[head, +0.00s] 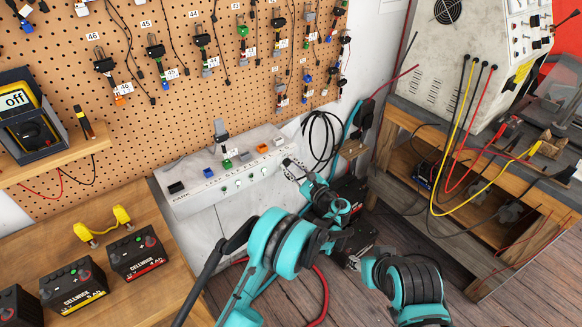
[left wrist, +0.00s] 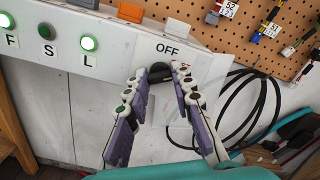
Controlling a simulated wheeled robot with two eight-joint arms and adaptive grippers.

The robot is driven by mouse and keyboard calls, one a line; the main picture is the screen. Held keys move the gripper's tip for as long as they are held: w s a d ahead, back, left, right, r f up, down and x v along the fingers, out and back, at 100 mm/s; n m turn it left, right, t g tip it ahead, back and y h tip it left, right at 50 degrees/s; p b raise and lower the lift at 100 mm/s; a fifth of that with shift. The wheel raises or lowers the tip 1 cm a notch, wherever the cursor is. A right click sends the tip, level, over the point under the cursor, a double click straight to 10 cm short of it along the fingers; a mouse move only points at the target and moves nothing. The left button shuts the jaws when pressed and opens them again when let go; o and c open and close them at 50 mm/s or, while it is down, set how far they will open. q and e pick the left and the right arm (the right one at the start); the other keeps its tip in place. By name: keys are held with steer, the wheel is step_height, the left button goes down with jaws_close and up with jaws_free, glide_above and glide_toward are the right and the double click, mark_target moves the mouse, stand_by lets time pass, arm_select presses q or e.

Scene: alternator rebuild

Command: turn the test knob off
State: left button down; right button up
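The test knob (left wrist: 159,72) is a small black knob under the OFF label at the right end of the white panel (head: 225,180). My left gripper (left wrist: 162,80) has its two fingers apart, one on each side of the knob, with the tips at its level. I cannot tell whether the fingertips touch it. In the head view the left gripper (head: 292,169) is at the panel's right end, and the knob is hidden there. The knob's pointer direction is not clear.
Green lamps F and L (left wrist: 88,43) are lit; S (left wrist: 45,31) is dark. Black cable loops (head: 322,135) hang right of the panel. A pegboard (head: 180,90) with hung parts is above. Black batteries (head: 137,252) stand on a wooden bench at the left.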

arm_select(q)
steer(key=shift+n, duration=0.4)
steer(key=n, duration=0.5)
steer(key=shift+n, duration=0.3)
steer(key=n, duration=0.5)
steer(key=shift+n, duration=0.4)
steer(key=c, duration=1.3)
jaws_free()
steer(key=v, duration=0.7)
steer(key=shift+s+d, duration=0.2)
